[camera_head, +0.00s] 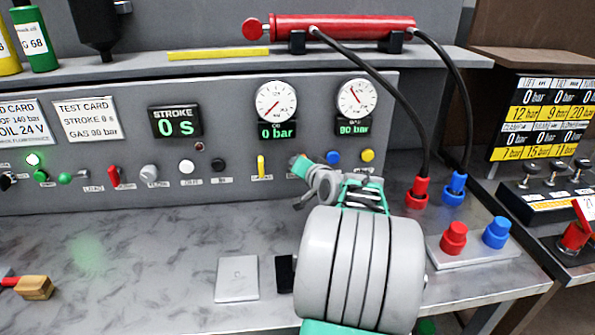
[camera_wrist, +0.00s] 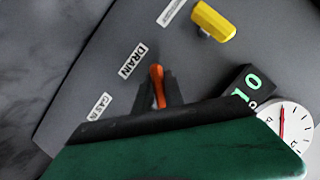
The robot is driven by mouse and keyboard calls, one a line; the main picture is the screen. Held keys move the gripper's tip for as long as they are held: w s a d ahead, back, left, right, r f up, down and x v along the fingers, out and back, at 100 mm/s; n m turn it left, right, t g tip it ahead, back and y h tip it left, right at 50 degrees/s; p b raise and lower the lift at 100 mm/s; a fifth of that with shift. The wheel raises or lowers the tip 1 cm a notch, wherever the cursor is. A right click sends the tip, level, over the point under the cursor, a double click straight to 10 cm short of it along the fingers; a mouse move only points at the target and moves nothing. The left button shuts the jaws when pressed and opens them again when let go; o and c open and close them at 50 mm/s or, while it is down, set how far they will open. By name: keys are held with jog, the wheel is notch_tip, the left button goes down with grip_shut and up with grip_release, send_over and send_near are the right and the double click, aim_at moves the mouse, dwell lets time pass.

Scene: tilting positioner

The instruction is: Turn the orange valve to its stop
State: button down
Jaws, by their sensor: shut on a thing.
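The orange valve (camera_wrist: 157,85) shows in the wrist view as a small upright lever on the grey panel, near the DRAIN label (camera_wrist: 132,61). My gripper (camera_wrist: 159,92) has its dark fingers on either side of the lever and is shut on it. The lower part of the valve is hidden by the fingers and the green body of the gripper. In the head view my gripper (camera_head: 297,162) reaches the panel to the right of a yellow lever (camera_head: 261,167), and it hides the orange valve there.
Two gauges (camera_head: 276,102) sit above, with displays of 0 bar and 90 bar. Blue (camera_head: 333,157) and yellow knobs (camera_head: 367,155) are just right of my gripper. Black hoses (camera_head: 385,92) run down to red and blue couplings. A grey plate (camera_head: 237,278) lies on the bench.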

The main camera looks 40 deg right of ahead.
jog(key=n+b, duration=0.1)
jog(key=n+g+h+b, duration=0.1)
jog(key=b, duration=0.1)
jog(key=shift+f+n, duration=0.2)
jog(key=shift+n, duration=0.1)
jog(key=n+g+h+b, duration=0.1)
jog(key=n+b, duration=0.1)
jog(key=b, duration=0.1)
jog(key=shift+r+b, duration=0.15)
jog(key=shift+b, duration=0.15)
jog(key=shift+r+n+g+h, duration=0.1)
jog(key=shift+n+g+h, duration=0.2)
jog(key=shift+r+b, duration=0.1)
jog(key=shift+b, duration=0.25)
jog(key=c, duration=1.4)
grip_release()
jog(key=shift+c, duration=0.2)
jog(key=v, duration=0.7)
jog(key=shift+s+a, duration=0.25)
